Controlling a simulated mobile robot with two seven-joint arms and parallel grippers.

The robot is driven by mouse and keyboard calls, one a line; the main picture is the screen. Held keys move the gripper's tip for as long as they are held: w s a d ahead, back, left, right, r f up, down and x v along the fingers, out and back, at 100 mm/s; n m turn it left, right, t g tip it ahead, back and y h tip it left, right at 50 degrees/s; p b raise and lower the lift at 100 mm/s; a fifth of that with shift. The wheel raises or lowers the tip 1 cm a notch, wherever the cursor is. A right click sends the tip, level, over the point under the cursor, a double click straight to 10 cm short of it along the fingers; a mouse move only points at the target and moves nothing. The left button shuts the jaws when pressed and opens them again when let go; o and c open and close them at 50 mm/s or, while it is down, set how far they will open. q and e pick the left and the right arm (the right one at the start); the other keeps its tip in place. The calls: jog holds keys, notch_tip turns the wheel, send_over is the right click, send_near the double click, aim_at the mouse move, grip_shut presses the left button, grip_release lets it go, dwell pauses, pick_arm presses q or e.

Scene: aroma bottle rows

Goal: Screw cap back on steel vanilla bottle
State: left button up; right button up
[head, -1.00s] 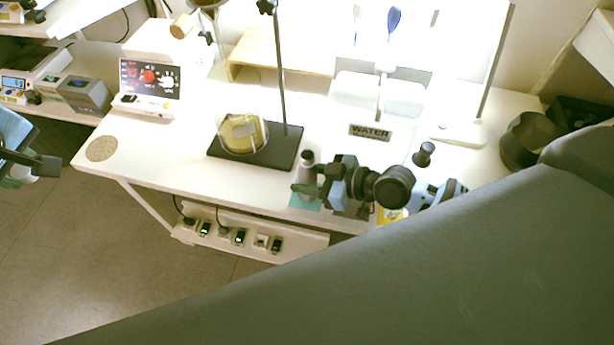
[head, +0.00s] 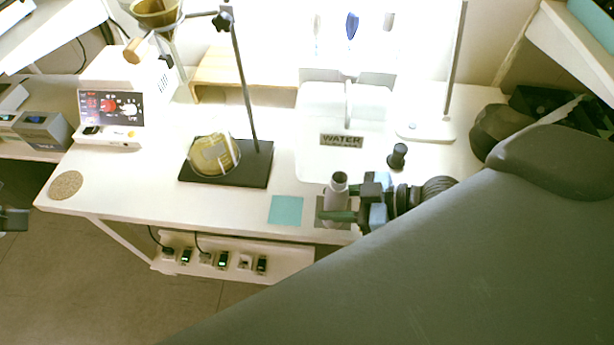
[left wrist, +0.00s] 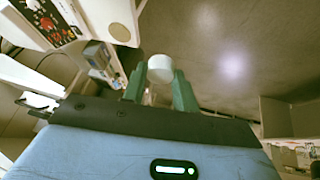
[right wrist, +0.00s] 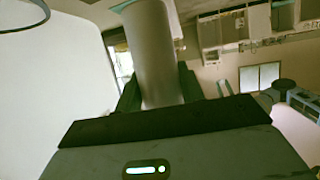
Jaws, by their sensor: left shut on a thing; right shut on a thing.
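The steel bottle (head: 337,190) is grey, roughly upright and has an open, capless mouth in the head view. My right gripper (head: 338,214) is shut around its body near the front edge of the white table. The bottle also stands between the fingers in the right wrist view (right wrist: 152,50). I cannot tell how far its base is above the table. In the left wrist view, my left gripper (left wrist: 160,88) is shut on a small white cap (left wrist: 160,67). In the head view, only part of the left gripper (head: 14,219) shows at the left edge, away from the bottle.
A bare teal square mat (head: 286,210) lies left of the bottle. A dark stopper-like object (head: 397,155) stands behind my right gripper. A black stand base (head: 259,165) with a round flask (head: 214,154) is left and behind. A WATER sign (head: 341,140) is behind the bottle.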

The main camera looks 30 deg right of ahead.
pick_arm(q)
jog(key=shift+r, duration=0.15)
pick_arm(e)
jog(key=shift+s+d+r, duration=0.15)
jog(key=shift+s+d, duration=0.55)
jog(key=shift+s, duration=0.2)
jog(key=shift+s+d+r, duration=0.1)
jog(key=shift+s+d, duration=0.55)
jog(key=shift+s, duration=0.25)
jog(key=o, duration=0.4)
jog(key=shift+c, duration=0.2)
grip_shut()
